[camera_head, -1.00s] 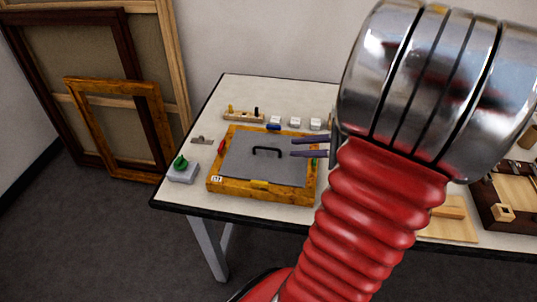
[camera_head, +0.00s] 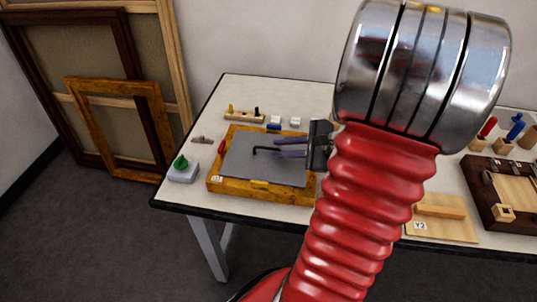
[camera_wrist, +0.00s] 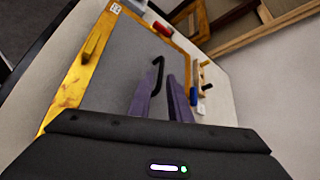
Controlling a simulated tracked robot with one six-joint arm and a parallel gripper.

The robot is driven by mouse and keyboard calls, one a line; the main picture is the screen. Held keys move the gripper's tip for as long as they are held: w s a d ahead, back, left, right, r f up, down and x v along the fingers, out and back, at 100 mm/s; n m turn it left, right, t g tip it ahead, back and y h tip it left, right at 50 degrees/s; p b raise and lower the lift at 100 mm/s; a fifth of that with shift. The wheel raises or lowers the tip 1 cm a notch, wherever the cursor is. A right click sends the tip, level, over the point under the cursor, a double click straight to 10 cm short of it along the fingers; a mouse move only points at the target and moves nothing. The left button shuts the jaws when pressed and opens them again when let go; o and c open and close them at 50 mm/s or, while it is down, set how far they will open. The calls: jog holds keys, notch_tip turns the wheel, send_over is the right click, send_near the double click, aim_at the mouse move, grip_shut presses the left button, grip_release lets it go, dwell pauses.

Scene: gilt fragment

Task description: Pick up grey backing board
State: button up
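The grey backing board (camera_head: 250,170) lies flat in a golden wooden frame (camera_head: 250,190) on the table. It also shows in the wrist view (camera_wrist: 118,62). A black bar handle (camera_head: 264,150) stands up from the middle of the board. My gripper (camera_head: 277,147) reaches in from the right, with its purple fingers over the board at the handle's right end. In the wrist view, my fingers (camera_wrist: 166,80) are parted and the handle (camera_wrist: 158,68) lies at the left fingertip. I cannot tell whether they touch. Nothing is held between the fingers.
A grey block with a green knob (camera_head: 182,170) stands left of the frame. Small white blocks (camera_head: 285,121) and a wooden peg holder (camera_head: 244,115) stand behind it. A wooden board marked Y2 (camera_head: 440,222) and a dark tray (camera_head: 480,195) lie to the right.

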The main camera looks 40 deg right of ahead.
aim_at(270, 149)
jog(key=shift+x, duration=2.05)
jog(key=shift+r, duration=0.1)
grip_shut()
